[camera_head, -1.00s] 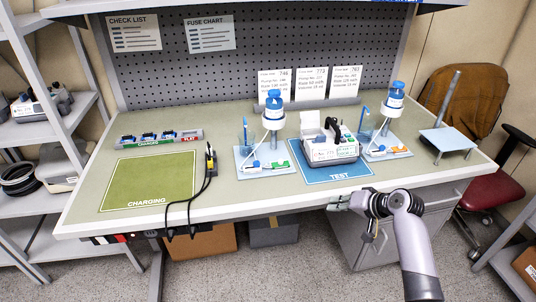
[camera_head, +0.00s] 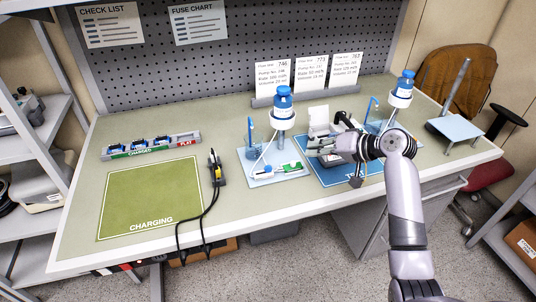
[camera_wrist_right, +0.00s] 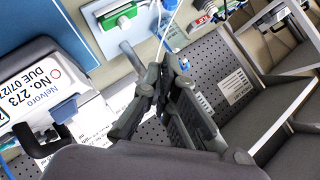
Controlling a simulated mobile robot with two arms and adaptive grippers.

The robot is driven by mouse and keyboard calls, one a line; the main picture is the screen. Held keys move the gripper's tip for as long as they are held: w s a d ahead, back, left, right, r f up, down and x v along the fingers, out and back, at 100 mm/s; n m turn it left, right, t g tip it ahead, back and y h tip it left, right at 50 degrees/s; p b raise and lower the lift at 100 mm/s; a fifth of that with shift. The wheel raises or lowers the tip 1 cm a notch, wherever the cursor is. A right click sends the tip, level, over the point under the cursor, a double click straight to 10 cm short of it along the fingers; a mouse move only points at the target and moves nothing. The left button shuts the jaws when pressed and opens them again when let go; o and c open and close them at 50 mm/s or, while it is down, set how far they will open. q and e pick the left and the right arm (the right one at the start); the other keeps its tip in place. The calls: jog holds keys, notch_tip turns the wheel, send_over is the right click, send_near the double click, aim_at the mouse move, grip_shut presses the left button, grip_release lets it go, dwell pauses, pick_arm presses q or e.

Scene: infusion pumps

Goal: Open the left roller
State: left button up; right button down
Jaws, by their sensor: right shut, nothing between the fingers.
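The left stand's light-blue tray (camera_head: 260,182) carries a blue-capped bottle (camera_head: 283,101) on a post and a thin white tube. A green-and-white clamp piece (camera_head: 291,167) lies on this tray; a green piece also shows in the right wrist view (camera_wrist_right: 119,16). The roller itself is too small to make out. My right gripper (camera_head: 312,147) is shut and empty, just right of the left tray and above the blue TEST mat (camera_head: 322,177). In the right wrist view its fingertips (camera_wrist_right: 164,68) point towards the tray, apart from the green piece. My left gripper is not in view.
A white pump (camera_head: 320,119) stands on the TEST mat, partly hidden by my right gripper; its label shows in the right wrist view (camera_wrist_right: 50,92). A second bottle stand (camera_head: 400,98) is behind my right arm. The green CHARGING mat (camera_head: 150,195) is bare. Black cables (camera_head: 213,190) hang over the front edge.

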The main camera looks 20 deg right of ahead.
jog(key=p, duration=0.2)
send_over(288, 169)
notch_tip(288, 169, down, 5)
jog(key=shift+r, duration=0.15)
jog(key=shift+s+a+f+p, duration=0.1)
jog(key=shift+a+f+p, duration=0.4)
jog(key=shift+a+f, duration=0.4)
jog(key=shift+s+a+f, duration=0.1)
jog(key=shift+a+f, duration=0.2)
jog(key=shift+f, duration=0.15)
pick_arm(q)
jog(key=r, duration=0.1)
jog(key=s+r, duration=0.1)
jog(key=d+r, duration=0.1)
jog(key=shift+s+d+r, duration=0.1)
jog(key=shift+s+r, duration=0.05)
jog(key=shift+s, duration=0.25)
pick_arm(e)
jog(key=shift+f, duration=0.15)
jog(key=shift+a, duration=0.15)
